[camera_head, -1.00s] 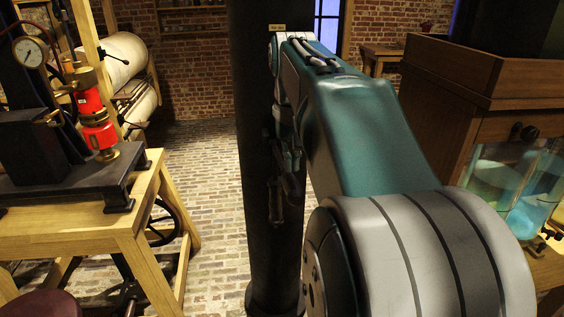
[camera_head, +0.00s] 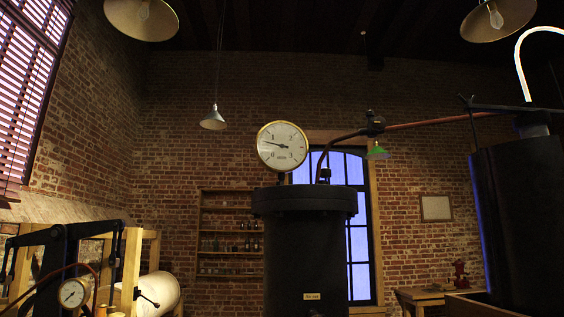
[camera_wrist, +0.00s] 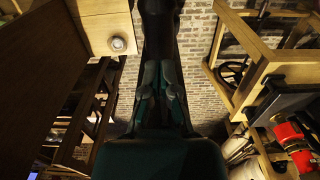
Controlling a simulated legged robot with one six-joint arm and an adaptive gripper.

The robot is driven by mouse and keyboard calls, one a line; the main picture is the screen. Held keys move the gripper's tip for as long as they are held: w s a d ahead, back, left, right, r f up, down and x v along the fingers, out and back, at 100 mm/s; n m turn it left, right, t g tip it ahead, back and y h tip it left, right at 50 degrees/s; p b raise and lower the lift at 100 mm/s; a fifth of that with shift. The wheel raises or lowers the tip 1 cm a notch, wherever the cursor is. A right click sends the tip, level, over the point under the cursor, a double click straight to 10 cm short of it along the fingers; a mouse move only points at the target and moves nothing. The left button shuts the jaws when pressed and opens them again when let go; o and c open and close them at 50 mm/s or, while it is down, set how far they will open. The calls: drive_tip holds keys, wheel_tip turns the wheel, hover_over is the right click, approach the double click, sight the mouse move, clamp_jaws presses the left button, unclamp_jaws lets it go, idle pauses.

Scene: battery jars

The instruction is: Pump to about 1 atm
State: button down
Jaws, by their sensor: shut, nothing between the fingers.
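A large round pressure gauge (camera_head: 282,146) with a white dial and brass rim stands above a black cylindrical tank (camera_head: 305,245) in the head view. Its needle points left and slightly up; the small scale figures are hard to read. A black lever mechanism (camera_head: 65,235) stands at lower left, with a smaller gauge (camera_head: 73,293) beside it. In the wrist view a red cylinder (camera_wrist: 291,137) with metal fittings shows at lower right. My gripper (camera_wrist: 160,66) is shut and empty, in front of a dark upright shape. It is out of the head view.

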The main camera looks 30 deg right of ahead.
wheel_tip(320, 180, down, 15)
wheel_tip(320, 180, up, 15)
drive_tip(key=shift+r, duration=0.1)
idle(1.0)
idle(1.8)
drive_tip(key=shift+r, duration=2)
